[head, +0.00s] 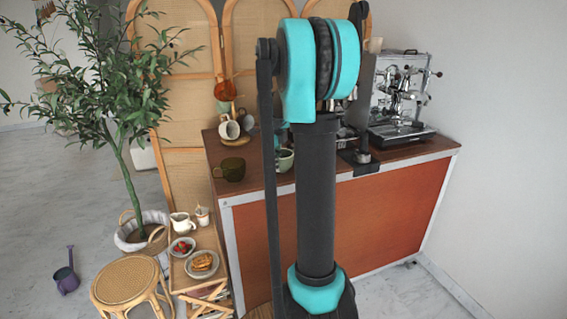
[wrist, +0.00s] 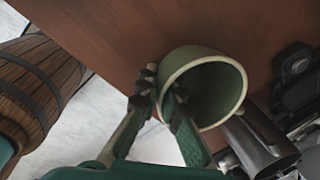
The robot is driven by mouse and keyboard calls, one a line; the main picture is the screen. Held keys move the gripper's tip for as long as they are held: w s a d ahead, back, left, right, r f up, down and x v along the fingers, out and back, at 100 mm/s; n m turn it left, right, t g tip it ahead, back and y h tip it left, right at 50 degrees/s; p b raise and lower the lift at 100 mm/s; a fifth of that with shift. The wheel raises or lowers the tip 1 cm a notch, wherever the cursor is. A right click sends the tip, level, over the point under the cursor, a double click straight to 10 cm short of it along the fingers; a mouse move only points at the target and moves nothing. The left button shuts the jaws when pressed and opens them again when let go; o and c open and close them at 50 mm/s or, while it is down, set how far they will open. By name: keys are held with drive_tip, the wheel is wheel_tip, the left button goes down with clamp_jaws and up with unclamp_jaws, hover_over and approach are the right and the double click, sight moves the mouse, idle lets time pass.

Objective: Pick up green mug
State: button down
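In the wrist view a green mug (wrist: 196,60) with a paler rim shows large, its mouth facing the camera, by the counter's edge. My gripper (wrist: 163,84) is at its near left side. The two fingers are spread with a gap between them, and the right finger overlaps the mug's wall in the picture. Whether either finger touches it, and where the handle is, I cannot tell. In the head view a pale green mug (head: 286,161) on the counter is partly hidden by my arm. A darker olive-green mug (head: 230,170) stands to its left, near the counter's left end.
A metal pitcher (wrist: 262,143) stands close to the mug, with dark equipment (wrist: 296,65) beyond. The wooden counter (head: 392,153) carries an espresso machine (head: 398,95) at right and a mug tree (head: 233,128) at the back left. A barrel (wrist: 38,88) stands off the counter.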

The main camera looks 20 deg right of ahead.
drive_tip(key=shift+r, duration=0.1)
idle(0.5)
drive_tip(key=shift+r, duration=0.6)
wheel_tip(320, 180, up, 2)
drive_tip(key=shift+r, duration=0.15)
drive_tip(key=s, duration=1.8)
